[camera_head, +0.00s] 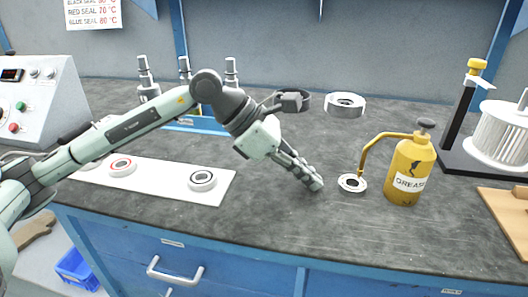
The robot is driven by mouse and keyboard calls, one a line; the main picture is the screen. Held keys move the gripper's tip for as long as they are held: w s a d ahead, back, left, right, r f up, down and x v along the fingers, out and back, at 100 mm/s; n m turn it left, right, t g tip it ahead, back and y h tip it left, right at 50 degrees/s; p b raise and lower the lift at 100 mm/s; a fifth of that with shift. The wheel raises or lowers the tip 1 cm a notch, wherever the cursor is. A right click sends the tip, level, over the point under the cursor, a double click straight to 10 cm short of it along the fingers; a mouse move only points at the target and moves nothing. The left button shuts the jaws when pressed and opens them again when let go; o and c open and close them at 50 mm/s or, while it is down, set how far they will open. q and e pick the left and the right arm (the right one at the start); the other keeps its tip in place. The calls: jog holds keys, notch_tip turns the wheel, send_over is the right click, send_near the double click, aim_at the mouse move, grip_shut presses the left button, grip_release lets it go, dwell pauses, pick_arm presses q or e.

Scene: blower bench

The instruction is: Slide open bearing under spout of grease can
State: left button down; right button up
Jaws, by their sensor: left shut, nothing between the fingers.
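The yellow grease can (408,172) stands upright on the bench, right of centre, labelled GREASE. Its thin spout (367,150) bends left and down. An open bearing (352,184), a pale ring with a dark centre, lies flat on the bench at the spout's lower end, left of the can. The spout tip seems to be over the bearing's back edge; the exact gap cannot be told. My left gripper (317,185) is shut and empty, pointing down to the right, just left of the bearing with a small gap. My right gripper is not in view.
A white mat (150,188) at left holds several bearings, one with a red seal (123,167). A metal ring (345,105) lies behind. A black stand (462,160) with a white impeller (500,135) and a wooden board (507,222) are at right. The front middle bench is clear.

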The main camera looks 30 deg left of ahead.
pick_arm(q)
jog(key=v, duration=0.9)
jog(key=shift+s+a+r+b, duration=0.15)
jog(key=shift+s+a+b, duration=0.05)
jog(key=shift+a+b, duration=0.2)
jog(key=shift+s+a+r, duration=0.15)
jog(key=shift+a+r, duration=0.05)
jog(key=shift+r, duration=0.1)
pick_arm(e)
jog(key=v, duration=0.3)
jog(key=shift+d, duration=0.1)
pick_arm(q)
jog(key=c, duration=2.3)
grip_release()
